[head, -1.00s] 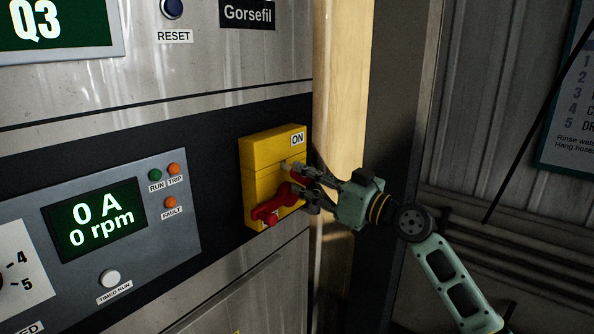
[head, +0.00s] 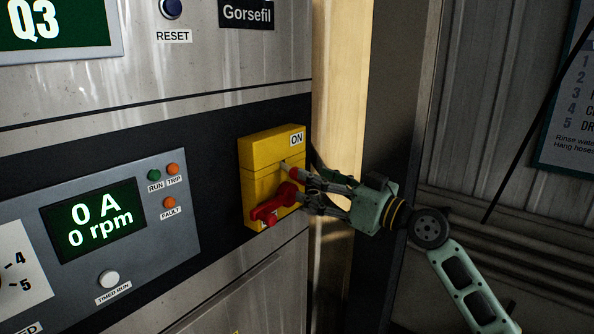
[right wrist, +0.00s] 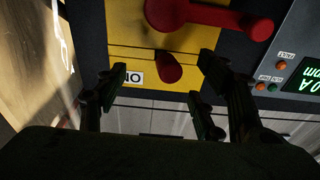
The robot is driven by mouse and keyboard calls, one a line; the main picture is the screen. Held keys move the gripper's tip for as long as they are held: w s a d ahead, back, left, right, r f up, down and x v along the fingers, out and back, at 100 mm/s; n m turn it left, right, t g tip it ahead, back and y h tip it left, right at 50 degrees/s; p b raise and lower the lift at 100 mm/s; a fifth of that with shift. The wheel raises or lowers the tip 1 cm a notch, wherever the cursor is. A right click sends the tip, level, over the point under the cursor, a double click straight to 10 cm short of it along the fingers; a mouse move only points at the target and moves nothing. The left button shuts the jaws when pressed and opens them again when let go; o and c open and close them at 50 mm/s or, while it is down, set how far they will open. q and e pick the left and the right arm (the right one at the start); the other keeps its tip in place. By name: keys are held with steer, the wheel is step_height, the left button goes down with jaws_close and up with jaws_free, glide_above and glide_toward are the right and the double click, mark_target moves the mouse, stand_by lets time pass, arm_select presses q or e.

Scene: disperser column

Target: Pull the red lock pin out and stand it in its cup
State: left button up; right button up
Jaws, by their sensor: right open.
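The red lock pin (head: 293,172) sticks out of the yellow switch box (head: 259,160), its grey shank running to the box face. In the right wrist view the pin's red end (right wrist: 168,68) points toward me, between the spread fingers and short of the palm. My right gripper (head: 306,192) is open and empty, facing the box from the right. I cannot tell whether a finger touches the pin. A red rotary handle (head: 268,209) sits below the pin on the box; it also shows in the right wrist view (right wrist: 205,16). The cup and my left gripper are not in view.
The box is on a dark band of the steel cabinet, beside a control panel (head: 171,240) with lamps and a display reading 0 A, 0 rpm. A wooden post (head: 336,90) stands right of the cabinet. The corrugated wall (head: 490,110) is farther right.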

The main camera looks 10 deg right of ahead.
steer(key=r+v, duration=0.1)
steer(key=v, duration=0.8)
steer(key=shift+s+f, duration=0.25)
steer(key=shift+f, duration=0.2)
steer(key=shift+d, duration=0.1)
